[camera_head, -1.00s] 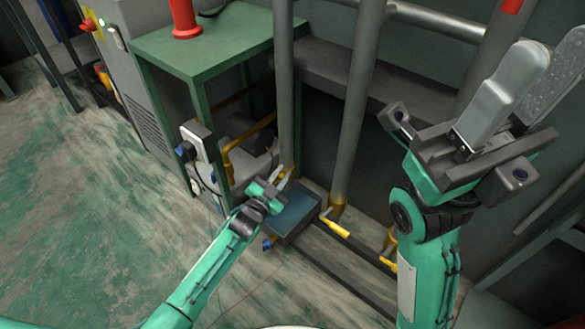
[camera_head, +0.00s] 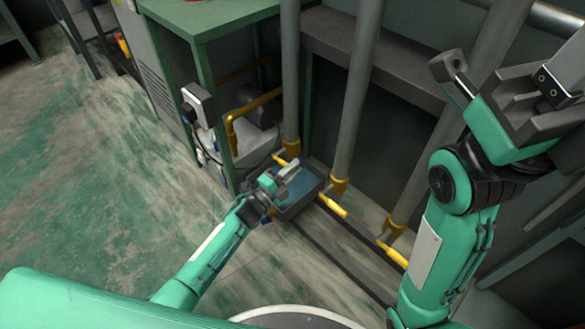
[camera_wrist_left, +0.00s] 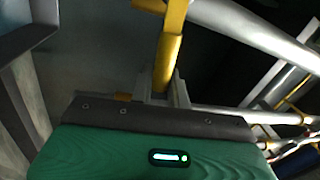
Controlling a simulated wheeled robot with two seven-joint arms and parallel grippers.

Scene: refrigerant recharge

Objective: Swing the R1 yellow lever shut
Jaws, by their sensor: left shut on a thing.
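My left gripper (camera_head: 288,172) is low down, by the blue-topped box at the foot of the pipes. In the left wrist view its fingers (camera_wrist_left: 162,88) are closed around the lower end of a yellow lever (camera_wrist_left: 170,60). In the head view a yellow lever (camera_head: 280,160) shows just behind this gripper, at the leftmost pipe. Two more yellow levers, a middle one (camera_head: 333,206) and a right one (camera_head: 393,255), sit at the other pipe feet. I can read no R1 label. My right gripper (camera_head: 545,95) is raised at the right edge, its fingers mostly out of frame.
A green table (camera_head: 205,20) with a grey switch box (camera_head: 198,105) stands to the left. The floor at the left is clear.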

